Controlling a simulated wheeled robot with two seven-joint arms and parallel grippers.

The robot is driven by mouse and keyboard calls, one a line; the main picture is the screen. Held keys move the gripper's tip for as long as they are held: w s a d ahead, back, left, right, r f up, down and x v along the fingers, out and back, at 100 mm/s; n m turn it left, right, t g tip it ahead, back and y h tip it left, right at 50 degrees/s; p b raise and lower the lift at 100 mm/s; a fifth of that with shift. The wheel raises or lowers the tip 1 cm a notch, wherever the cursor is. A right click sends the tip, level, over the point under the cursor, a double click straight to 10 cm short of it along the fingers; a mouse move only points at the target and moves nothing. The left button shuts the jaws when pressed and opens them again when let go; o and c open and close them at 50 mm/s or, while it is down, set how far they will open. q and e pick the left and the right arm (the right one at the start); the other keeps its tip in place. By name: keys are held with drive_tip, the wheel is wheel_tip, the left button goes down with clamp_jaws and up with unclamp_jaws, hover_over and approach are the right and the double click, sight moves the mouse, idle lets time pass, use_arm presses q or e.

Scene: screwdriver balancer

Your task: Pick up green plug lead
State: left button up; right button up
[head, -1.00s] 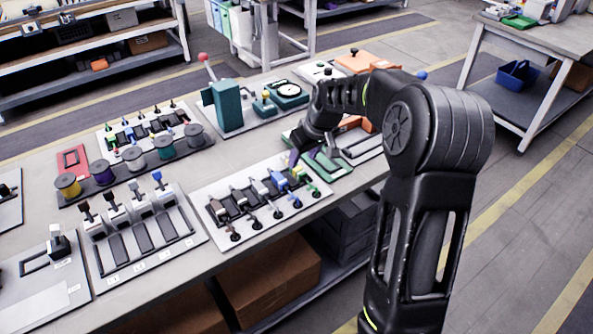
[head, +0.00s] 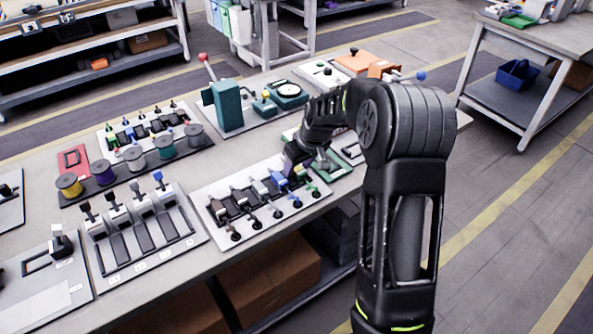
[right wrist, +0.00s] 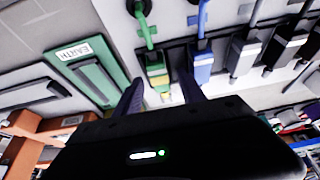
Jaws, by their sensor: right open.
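The green plug lead (right wrist: 155,72) sits at the end of a row of plugs on a pale board (head: 222,188). In the head view the right gripper (head: 293,164) hangs over the board's far right end and partly hides the green and blue plugs. My left gripper is not in view.
A green block labelled EARTH (right wrist: 95,78) lies beside the plug. Spools (head: 103,172), a lever panel (head: 145,235) and a teal stand (head: 227,106) share the crowded bench.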

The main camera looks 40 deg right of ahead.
clamp_jaws()
idle(0.6)
